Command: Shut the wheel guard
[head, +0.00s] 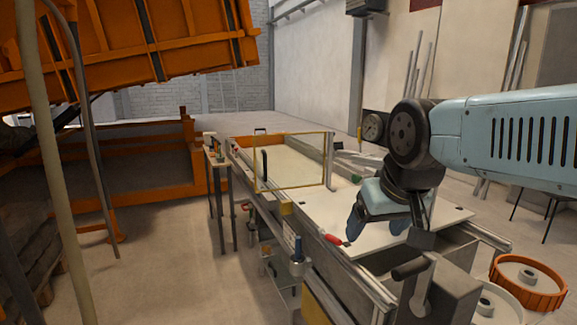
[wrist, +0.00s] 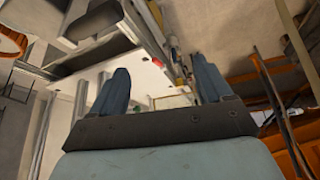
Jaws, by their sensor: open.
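What looks like the wheel guard is a clear panel with a thin yellow frame (head: 289,133). It stands upright across the long bench in the middle of the head view, with a dark upright handle at its left side. I cannot tell how it is hinged. My gripper (head: 376,222) is open and empty, to the right of the guard and nearer the camera, over the white bench plate (head: 345,215). It is apart from the guard. In the wrist view, the blue fingers of my gripper (wrist: 162,88) are spread wide, with the white plate (wrist: 143,72) beyond. The guard is hard to make out there.
A red-handled item (head: 333,239) lies at the plate's front-left edge. An orange wheel (head: 529,283) is at lower right. A small stand (head: 217,165) is left of the bench.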

